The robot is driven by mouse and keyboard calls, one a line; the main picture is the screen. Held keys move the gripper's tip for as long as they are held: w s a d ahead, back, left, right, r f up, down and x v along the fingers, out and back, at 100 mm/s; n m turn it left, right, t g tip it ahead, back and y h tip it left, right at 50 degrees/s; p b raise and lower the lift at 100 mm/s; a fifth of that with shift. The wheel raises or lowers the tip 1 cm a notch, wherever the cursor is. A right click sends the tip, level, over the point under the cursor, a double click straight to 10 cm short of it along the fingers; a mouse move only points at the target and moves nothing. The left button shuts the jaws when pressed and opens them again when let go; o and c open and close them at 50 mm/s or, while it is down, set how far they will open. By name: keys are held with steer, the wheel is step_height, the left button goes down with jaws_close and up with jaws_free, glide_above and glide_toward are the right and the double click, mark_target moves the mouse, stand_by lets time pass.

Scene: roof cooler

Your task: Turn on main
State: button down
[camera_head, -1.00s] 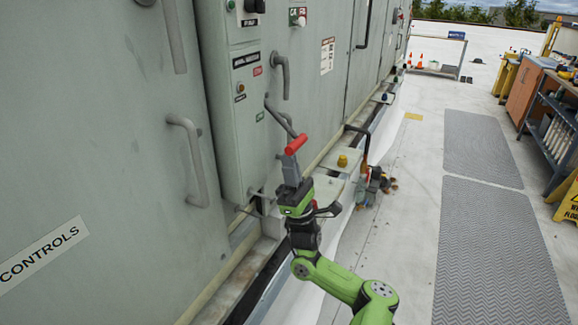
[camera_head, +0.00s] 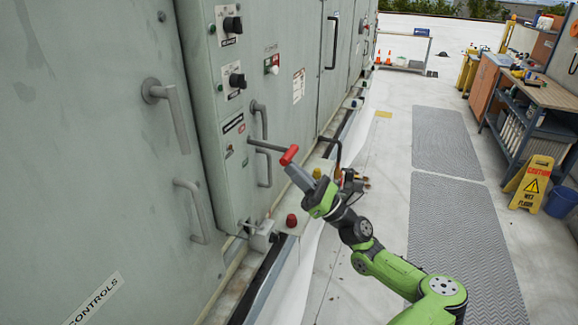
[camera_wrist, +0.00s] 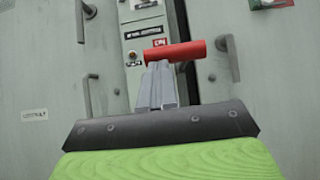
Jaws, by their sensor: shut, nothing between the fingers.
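The grey control box (camera_head: 213,178) has a dark lever arm (camera_head: 266,146) projecting from its front, near a dark label plate (camera_head: 233,123). The lever ends in a red grip (camera_head: 289,155) and stands out nearly level to the right. My gripper (camera_head: 293,168) is shut and empty, its grey fingertips at the red grip from below. In the wrist view the red grip (camera_wrist: 190,52) lies across, just beyond the shut fingers (camera_wrist: 158,75). Contact looks likely, but I cannot be sure. A small red label (camera_wrist: 160,42) shows behind the grip.
Black knobs (camera_head: 233,24) and a red-and-white switch (camera_head: 271,64) are higher on the cabinet. A bent handle (camera_head: 262,150) is close behind the lever. A red knob (camera_head: 291,221) stands low by the base. Open floor with grey mats (camera_head: 455,225) lies right.

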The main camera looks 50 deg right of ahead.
steer(key=shift+g, duration=0.7)
steer(key=r+p, duration=0.4)
steer(key=p, duration=0.1)
steer(key=w+r+p, duration=0.1)
steer(key=r+p, duration=0.3)
steer(key=p, duration=0.1)
steer(key=r+p, duration=0.4)
steer(key=p, duration=0.1)
steer(key=shift+w+a+r, duration=0.25)
steer(key=shift+w+r, duration=0.15)
steer(key=shift+r, duration=0.2)
steer(key=shift+r, duration=0.1)
